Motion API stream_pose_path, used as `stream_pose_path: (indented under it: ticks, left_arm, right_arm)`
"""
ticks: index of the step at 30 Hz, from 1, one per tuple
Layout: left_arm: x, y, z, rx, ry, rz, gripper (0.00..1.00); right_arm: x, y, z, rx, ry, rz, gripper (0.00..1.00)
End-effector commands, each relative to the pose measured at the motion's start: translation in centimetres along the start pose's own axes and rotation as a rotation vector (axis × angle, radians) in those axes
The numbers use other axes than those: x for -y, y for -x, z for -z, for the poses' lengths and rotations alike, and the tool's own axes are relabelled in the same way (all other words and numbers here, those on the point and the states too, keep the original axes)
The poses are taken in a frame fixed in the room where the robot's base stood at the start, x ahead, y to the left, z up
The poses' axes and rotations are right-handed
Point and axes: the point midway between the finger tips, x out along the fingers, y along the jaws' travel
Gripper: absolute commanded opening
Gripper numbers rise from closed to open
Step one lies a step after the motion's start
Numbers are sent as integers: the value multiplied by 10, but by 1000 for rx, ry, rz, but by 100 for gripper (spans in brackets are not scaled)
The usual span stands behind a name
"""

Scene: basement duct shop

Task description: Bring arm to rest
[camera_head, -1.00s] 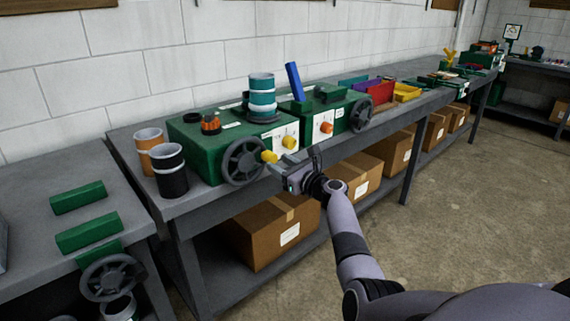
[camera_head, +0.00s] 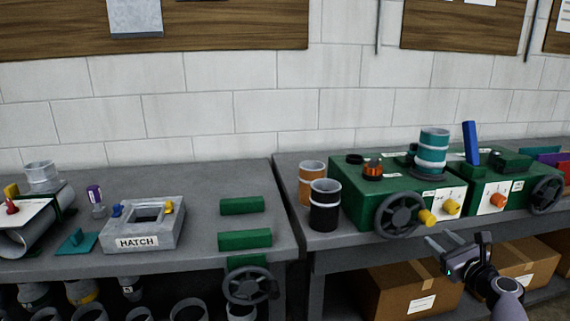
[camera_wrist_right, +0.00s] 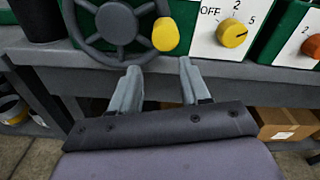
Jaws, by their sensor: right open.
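My right gripper (camera_head: 450,244) is open and empty, in front of the bench edge and just below the left green machine (camera_head: 375,205). In the right wrist view its two fingers (camera_wrist_right: 160,85) stand apart with nothing between them. Beyond them are a dark handwheel (camera_wrist_right: 118,22) with a yellow knob (camera_wrist_right: 166,34) and a yellow dial (camera_wrist_right: 232,33) with an OFF mark. The fingertips look apart from the wheel. My right arm comes in from the lower right in the head view. My left gripper is not in view.
A second green machine (camera_head: 492,198) stands to the right. An orange can (camera_head: 311,183) and a black can (camera_head: 324,206) stand left of the machines. Cardboard boxes (camera_head: 400,288) sit on the shelf below. A grey HATCH block (camera_head: 140,228) and green bars (camera_head: 245,240) lie on the left bench.

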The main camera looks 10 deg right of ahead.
Motion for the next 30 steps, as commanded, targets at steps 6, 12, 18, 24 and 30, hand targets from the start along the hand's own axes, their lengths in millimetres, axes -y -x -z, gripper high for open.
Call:
stream_pose_path:
  ticks: [6,12,18,24,30]
  left_arm:
    - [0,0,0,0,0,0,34]
    - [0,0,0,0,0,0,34]
    - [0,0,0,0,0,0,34]
    - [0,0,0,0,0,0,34]
    - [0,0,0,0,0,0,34]
  right_arm:
    - [-54,45,78,-206,601,-115,46]
    - [-115,102,133,-296,1228,-310,46]
    - [-183,168,165,-239,1812,-534,46]
    - [-254,241,171,-37,2328,-720,46]
    - [-304,296,159,194,2672,-799,46]
